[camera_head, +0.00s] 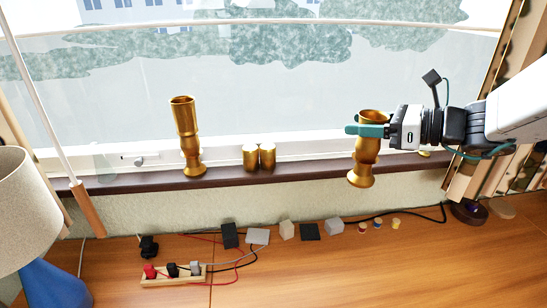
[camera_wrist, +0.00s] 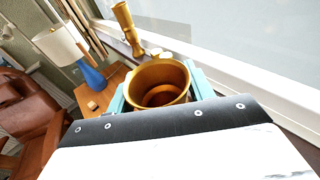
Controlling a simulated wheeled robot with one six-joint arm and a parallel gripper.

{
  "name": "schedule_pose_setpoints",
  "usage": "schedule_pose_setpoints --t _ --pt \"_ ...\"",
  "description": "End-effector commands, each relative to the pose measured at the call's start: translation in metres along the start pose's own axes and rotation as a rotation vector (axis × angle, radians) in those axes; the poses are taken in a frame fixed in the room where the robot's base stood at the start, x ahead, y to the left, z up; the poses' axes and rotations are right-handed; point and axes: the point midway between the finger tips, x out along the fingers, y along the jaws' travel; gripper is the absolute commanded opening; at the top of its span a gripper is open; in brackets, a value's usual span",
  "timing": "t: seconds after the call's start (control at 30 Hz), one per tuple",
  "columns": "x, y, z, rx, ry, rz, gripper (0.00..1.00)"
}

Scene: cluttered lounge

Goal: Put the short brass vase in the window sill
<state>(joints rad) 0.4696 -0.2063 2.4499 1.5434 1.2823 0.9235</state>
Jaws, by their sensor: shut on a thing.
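My gripper (camera_head: 368,130) is shut on a short brass vase (camera_head: 364,172) with a wide mouth and a flared foot. The vase is upright, in front of the right part of the dark window sill (camera_head: 300,173). Its foot shows lower than the sill's front edge; I cannot tell whether it touches the sill. In the wrist view the vase's open mouth (camera_wrist: 160,84) sits between the teal fingers. A taller brass vase (camera_head: 186,135) stands on the sill at the left; it also shows in the wrist view (camera_wrist: 127,27).
Two small brass cups (camera_head: 259,157) stand on the sill between the vases. Below, a wooden surface (camera_head: 330,270) holds a power strip (camera_head: 173,275), cables and several small blocks. A lamp with a blue base (camera_head: 52,285) stands at the left. The sill right of the cups looks clear.

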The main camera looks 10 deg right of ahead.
Motion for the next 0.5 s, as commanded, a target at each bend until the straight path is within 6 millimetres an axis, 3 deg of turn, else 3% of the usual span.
schedule_pose_setpoints --t 0.17,0.5 --pt "0.018 -0.019 0.004 0.004 -0.001 -0.010 0.00" --pt "0.081 -0.072 0.009 0.002 -0.001 -0.008 0.00"
